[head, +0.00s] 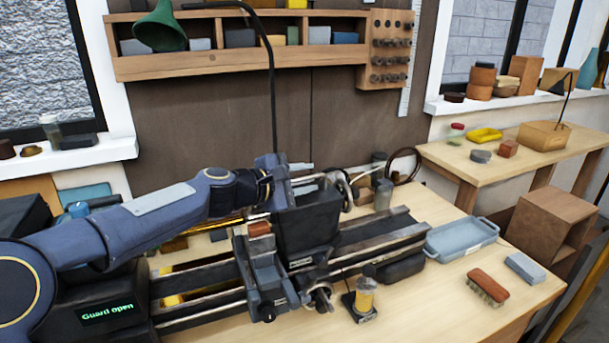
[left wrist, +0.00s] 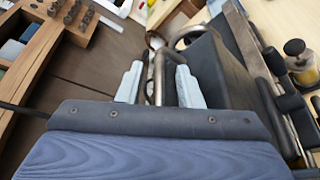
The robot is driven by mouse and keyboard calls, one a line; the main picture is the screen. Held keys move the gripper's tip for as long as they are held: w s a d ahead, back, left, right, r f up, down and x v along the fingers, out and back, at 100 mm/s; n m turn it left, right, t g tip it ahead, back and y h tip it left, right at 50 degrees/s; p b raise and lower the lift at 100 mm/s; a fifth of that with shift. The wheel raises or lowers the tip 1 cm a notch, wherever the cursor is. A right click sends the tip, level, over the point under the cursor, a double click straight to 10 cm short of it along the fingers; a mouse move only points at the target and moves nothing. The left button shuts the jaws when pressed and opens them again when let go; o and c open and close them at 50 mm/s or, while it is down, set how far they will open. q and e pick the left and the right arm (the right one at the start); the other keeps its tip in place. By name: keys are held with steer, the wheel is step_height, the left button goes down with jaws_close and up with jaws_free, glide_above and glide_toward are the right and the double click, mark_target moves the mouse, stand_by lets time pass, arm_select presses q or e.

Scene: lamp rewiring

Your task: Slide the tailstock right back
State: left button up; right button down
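The lathe's tailstock (head: 306,222) is a dark block astride the bed rails, right of the cross-slide. It also shows as a dark block in the left wrist view (left wrist: 225,80). My left gripper (head: 304,178) is behind and above the tailstock. In the left wrist view its two pale fingers (left wrist: 160,86) are apart on either side of a bent metal bar (left wrist: 158,75), with small gaps visible. I cannot tell whether either finger touches the bar. A curved metal handle or wheel (head: 342,184) shows just right of the gripper. My right gripper is not in view.
Bare bed rails (head: 385,232) run right of the tailstock. A yellow oil bottle (head: 364,294) stands in front of them. A blue-grey tray (head: 462,240), a brush (head: 488,287) and a grey block (head: 525,268) lie at right. The lamp's black stem (head: 273,100) rises behind my gripper.

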arm_select(q)
jaws_close()
steer(key=shift+d, duration=0.2)
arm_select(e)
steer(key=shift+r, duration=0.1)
